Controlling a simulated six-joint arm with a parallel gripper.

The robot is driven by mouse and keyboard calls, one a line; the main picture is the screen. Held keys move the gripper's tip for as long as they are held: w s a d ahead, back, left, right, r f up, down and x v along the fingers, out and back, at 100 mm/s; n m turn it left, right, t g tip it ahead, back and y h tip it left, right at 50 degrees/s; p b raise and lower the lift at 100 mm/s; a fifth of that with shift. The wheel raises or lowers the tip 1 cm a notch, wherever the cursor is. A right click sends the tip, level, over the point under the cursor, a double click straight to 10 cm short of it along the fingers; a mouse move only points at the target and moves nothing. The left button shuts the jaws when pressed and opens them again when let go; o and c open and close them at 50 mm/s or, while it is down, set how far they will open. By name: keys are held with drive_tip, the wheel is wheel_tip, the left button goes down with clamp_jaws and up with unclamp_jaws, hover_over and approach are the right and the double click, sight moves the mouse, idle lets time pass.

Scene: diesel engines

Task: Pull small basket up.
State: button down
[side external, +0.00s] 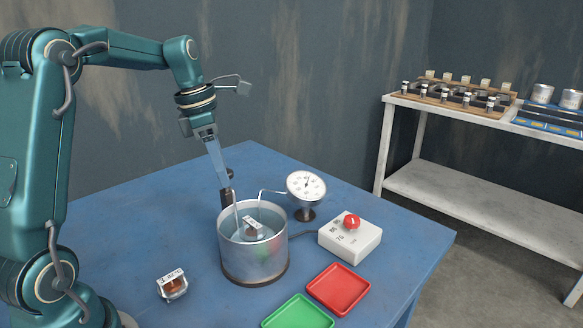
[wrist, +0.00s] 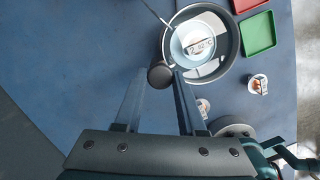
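The metal pot (side external: 255,262) stands on the blue table, and a small basket-like piece with a white label (side external: 252,224) sits inside it; in the wrist view the labelled piece (wrist: 199,47) is inside the pot's rim. A dark upright handle (side external: 227,199) stands at the pot's back-left rim; in the wrist view its round end (wrist: 160,75) lies between my fingertips. My gripper (wrist: 159,75) is open, pointing down at the handle. I cannot tell whether the fingers touch it or how it joins the basket.
A dial gauge (side external: 306,186) and a white box with a red button (side external: 351,236) stand right of the pot. Red (side external: 339,290) and green (side external: 298,314) trays lie at the front. A small labelled holder (side external: 172,287) stands front left. The table's back left is clear.

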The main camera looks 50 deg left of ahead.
drive_tip(key=shift+r, duration=2.95)
drive_tip(key=c, duration=0.6)
unclamp_jaws()
drive_tip(key=shift+o, duration=0.2)
drive_tip(key=shift+r, duration=2.5)
drive_tip(key=shift+d, duration=0.1)
